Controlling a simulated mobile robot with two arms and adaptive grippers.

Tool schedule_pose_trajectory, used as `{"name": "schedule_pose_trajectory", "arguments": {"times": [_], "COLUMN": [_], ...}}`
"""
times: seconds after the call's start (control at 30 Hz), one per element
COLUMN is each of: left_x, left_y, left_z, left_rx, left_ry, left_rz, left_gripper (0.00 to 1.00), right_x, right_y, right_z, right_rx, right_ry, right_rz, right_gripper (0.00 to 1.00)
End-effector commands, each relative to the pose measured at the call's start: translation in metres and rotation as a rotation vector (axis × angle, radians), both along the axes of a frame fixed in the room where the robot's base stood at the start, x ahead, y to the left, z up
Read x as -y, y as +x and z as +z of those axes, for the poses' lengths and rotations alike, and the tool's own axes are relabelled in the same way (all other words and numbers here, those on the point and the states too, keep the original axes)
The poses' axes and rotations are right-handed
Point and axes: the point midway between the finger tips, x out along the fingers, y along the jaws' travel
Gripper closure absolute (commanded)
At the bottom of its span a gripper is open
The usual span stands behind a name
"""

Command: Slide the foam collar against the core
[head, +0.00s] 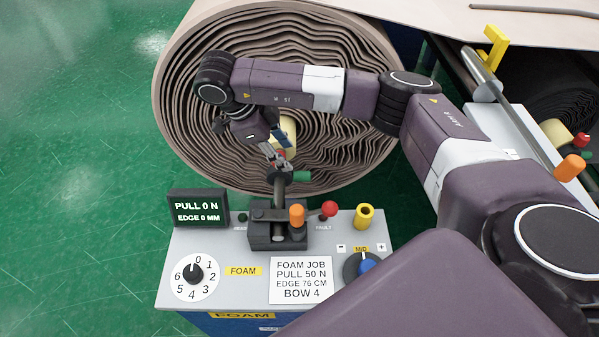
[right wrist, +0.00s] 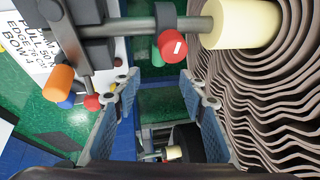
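The foam collar (right wrist: 165,18) is a dark ring on a grey shaft, with a red and green knob (right wrist: 172,46) on its side. In the head view the collar (head: 280,177) shows with its green knob to the right. The core (right wrist: 238,24) is a cream cylinder at the roll's middle; it also shows in the head view (head: 289,128), partly behind my arm. A short bare stretch of shaft separates collar and core. My right gripper (head: 272,155) is close to the collar; in the wrist view (right wrist: 158,82) its blue-padded fingers are apart and empty, below the knob. My left gripper is out of view.
The large wavy-layered roll (head: 185,140) stands just behind the shaft. The grey console (head: 240,295) carries a dark shaft stand (head: 278,236), orange and red knobs, a yellow cup (head: 364,217) and a display (head: 198,207) reading PULL 0 N, EDGE 0 MM. Green floor is clear at left.

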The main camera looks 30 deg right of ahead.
Motion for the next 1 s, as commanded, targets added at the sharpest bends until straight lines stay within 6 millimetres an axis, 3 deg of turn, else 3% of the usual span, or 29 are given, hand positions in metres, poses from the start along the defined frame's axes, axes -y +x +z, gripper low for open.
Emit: {"name": "schedule_pose_trajectory", "arguments": {"times": [0.6,1.0], "left_x": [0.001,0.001], "left_y": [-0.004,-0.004], "left_z": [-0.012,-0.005], "left_rx": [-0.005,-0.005], "left_ry": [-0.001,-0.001], "left_rz": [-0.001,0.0], "left_gripper": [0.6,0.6], "right_x": [0.035,0.048], "right_y": [-0.005,-0.006], "right_z": [-0.081,-0.105], "right_rx": [-0.002,0.0], "right_ry": [0.008,0.006], "right_rz": [-0.003,0.0], "right_gripper": [0.61,0.61]}}
